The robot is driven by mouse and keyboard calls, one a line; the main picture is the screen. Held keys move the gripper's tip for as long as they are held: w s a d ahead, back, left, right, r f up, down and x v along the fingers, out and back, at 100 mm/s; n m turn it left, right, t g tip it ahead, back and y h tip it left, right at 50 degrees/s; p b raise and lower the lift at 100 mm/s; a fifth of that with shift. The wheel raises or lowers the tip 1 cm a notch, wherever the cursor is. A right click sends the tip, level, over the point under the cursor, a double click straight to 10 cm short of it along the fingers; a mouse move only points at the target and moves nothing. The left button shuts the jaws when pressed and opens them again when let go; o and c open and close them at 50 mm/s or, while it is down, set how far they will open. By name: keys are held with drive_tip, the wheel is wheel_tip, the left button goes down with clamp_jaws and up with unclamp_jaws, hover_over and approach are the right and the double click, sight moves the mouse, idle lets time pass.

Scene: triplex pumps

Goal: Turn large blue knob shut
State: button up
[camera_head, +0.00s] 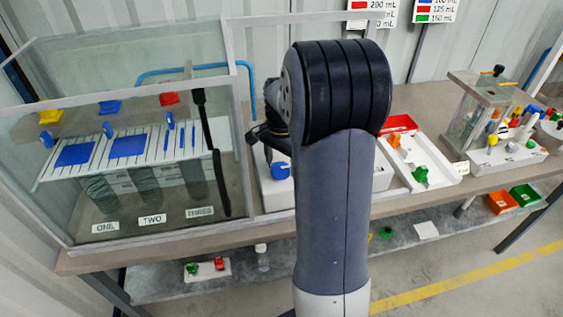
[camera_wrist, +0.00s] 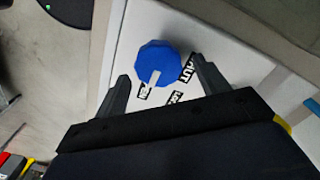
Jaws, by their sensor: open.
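The large blue knob (camera_wrist: 158,62) sits on a white panel with black printed labels in the wrist view. A white pointer mark on it faces down toward a label reading something partly hidden. In the head view the knob (camera_head: 280,170) shows just left of my arm, on a white box (camera_head: 278,200). My gripper (camera_wrist: 163,85) is open, with one finger to the left of the knob and one to the right. The knob lies between and slightly beyond the fingertips, and I see no contact. In the head view my arm hides much of the white box.
A glass case (camera_head: 140,150) with blue pieces and labels ONE, TWO, THREE stands to the left. A white tray (camera_head: 436,178) with red, orange and green parts lies to the right. A clear-walled device (camera_head: 480,120) stands farther right. A shelf (camera_head: 400,238) runs below.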

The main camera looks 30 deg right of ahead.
drive_tip(key=shift+f, duration=0.4)
drive_tip(key=shift+c, duration=0.3)
drive_tip(key=c, duration=0.9)
